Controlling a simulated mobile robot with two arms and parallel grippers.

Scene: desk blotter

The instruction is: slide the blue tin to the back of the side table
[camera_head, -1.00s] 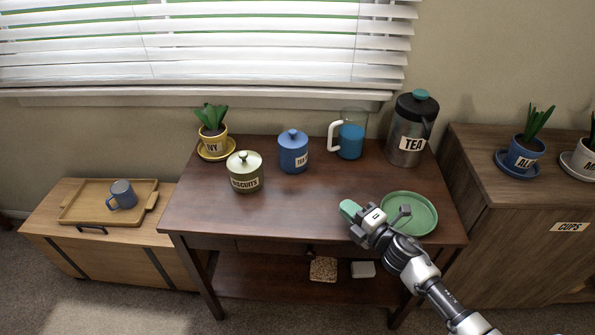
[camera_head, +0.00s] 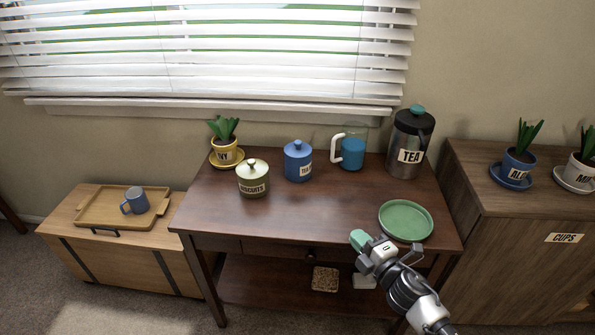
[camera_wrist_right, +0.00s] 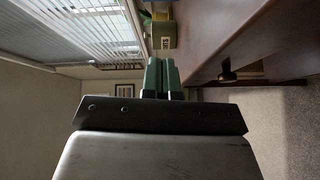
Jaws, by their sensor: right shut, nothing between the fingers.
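The blue tin (camera_head: 298,165), with a lid, a knob and a pale label, stands upright towards the back of the dark wooden side table (camera_head: 320,208). It is right of the green biscuits tin (camera_head: 252,182) and left of a glass jug. My right gripper (camera_head: 359,240) is at the table's front edge, well in front of the blue tin and apart from it. Its green fingers are together and empty; they also show in the right wrist view (camera_wrist_right: 162,78), where the biscuits tin (camera_wrist_right: 163,36) appears beyond them. My left gripper is not in view.
The jug (camera_head: 352,150) with blue contents and the tea flask (camera_head: 409,145) stand at the back right. A green plate (camera_head: 405,221) lies near my right gripper. The table's middle is clear.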

